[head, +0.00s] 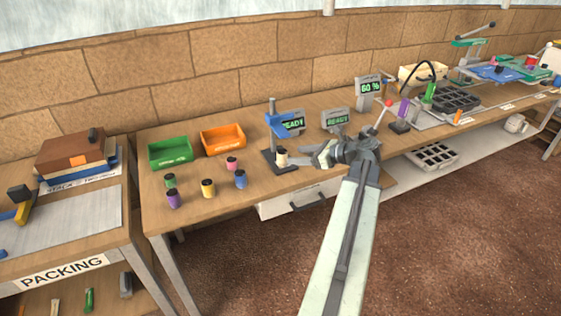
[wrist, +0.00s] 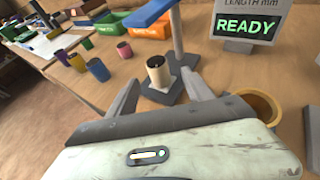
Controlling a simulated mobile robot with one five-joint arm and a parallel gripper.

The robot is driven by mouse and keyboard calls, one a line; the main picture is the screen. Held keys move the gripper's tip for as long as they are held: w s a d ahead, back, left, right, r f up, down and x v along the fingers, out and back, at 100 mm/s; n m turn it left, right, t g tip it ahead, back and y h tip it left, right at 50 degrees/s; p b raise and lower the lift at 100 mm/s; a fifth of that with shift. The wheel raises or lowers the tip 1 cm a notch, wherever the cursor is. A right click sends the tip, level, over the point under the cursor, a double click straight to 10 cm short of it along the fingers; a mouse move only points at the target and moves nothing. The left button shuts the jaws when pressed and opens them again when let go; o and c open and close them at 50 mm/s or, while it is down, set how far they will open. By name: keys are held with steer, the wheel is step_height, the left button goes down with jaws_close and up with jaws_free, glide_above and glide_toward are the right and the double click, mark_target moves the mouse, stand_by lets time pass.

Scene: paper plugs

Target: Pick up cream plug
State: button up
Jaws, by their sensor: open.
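The cream plug (head: 282,157) stands upright on the dark base of a blue-armed stand (head: 275,130). In the wrist view the cream plug (wrist: 158,72) shows its dark top and stands just beyond and between the two fingertips. My gripper (head: 298,162) reaches in from the right in the head view, with its fingers pointing left toward the plug. In the wrist view my gripper (wrist: 158,82) is open, with one finger on each side and nothing held. Whether a finger touches the plug I cannot tell.
Several coloured plugs, including a yellow one (head: 208,188) and a purple one (head: 173,199), stand left of the stand. A green bin (head: 170,153) and an orange bin (head: 222,140) are behind them. A READY display (wrist: 247,25) stands behind right; an orange-brown round container (wrist: 257,105) is near the right finger.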

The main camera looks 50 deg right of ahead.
mark_target(282, 156)
steer(key=b+x, duration=0.3)
steer(key=x, duration=0.4)
steer(key=shift+w+a+f, duration=0.1)
steer(key=shift+a+f, duration=0.15)
steer(key=shift+f, duration=0.05)
steer(key=shift+r, duration=0.1)
jaws_close()
